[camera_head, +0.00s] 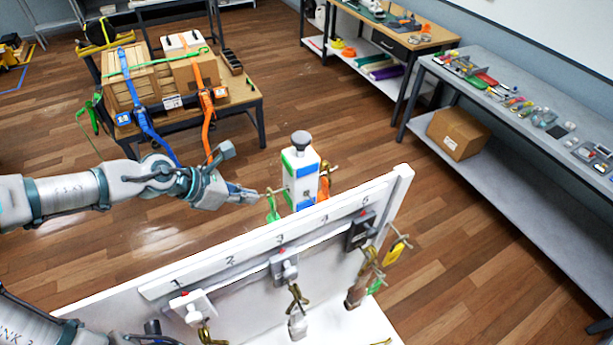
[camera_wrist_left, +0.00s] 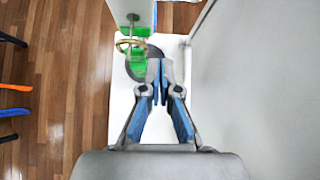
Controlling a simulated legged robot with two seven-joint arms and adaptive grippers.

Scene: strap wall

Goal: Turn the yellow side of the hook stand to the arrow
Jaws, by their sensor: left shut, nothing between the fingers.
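The hook stand (camera_head: 302,178) is an upright white post with a dark round knob on top, behind the white board. Its left visible face has green patches, the right one blue. Brass hooks stick out, with a green strap at the left and an orange one at the right. I see no yellow side and no arrow. My left gripper (camera_head: 256,195) is shut and empty, just left of the stand. In the left wrist view, its closed fingertips (camera_wrist_left: 159,70) are close to the brass hook (camera_wrist_left: 131,44) and green strap (camera_wrist_left: 137,66); contact is unclear. My right gripper is out of view.
The white board (camera_head: 240,252), numbered along its top, stands in front of the stand and carries latches and hooks. A wooden table (camera_head: 238,98) with strapped boxes is behind left. A grey bench (camera_head: 520,125) is at the right. Wooden floor lies between.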

